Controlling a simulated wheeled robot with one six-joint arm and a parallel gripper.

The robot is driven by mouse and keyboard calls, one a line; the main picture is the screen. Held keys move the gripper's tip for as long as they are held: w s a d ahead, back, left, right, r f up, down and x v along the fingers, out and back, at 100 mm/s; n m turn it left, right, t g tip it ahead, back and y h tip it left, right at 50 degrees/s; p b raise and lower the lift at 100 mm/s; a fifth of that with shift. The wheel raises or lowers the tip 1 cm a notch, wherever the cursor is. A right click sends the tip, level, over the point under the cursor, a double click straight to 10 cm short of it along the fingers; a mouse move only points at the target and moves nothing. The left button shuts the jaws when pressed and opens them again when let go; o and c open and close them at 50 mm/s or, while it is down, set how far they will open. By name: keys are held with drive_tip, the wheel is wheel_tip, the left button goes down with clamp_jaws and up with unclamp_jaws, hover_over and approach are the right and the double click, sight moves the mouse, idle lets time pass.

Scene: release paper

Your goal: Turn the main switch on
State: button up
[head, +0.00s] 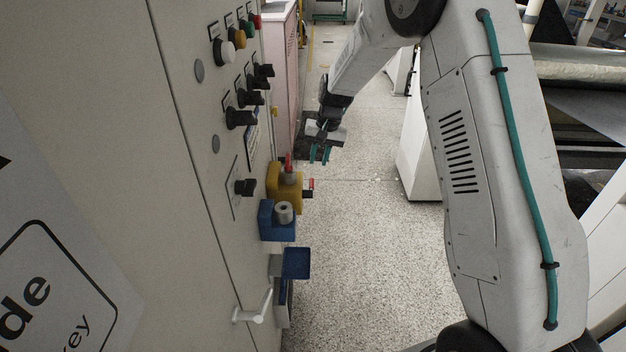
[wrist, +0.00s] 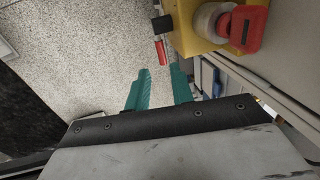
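A yellow switch box (head: 286,187) with an upright red handle (head: 288,163) sticks out from the panel wall; it looks like the main switch. In the wrist view the yellow box (wrist: 183,22) is at the upper right, with the red handle (wrist: 249,28) on a pale round base. My gripper (head: 319,155) is beyond the box and to its right, apart from it, over the floor. In the wrist view its teal fingers (wrist: 160,80) have a gap between them with nothing held. The switch's label is not readable.
A small black and red part (head: 309,188) juts from the box's right side. Blue boxes (head: 277,221) and a white lever (head: 258,309) sit nearer on the same wall. Black knobs (head: 240,118) line the panel above. Speckled floor (head: 360,240) is open to the right.

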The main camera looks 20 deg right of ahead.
sight(312, 183)
drive_tip(key=f, duration=0.3)
drive_tip(key=w+a+f, duration=0.1)
drive_tip(key=f, duration=0.5)
drive_tip(key=shift+w+a+f, duration=0.2)
drive_tip(key=shift+f, duration=0.05)
clamp_jaws()
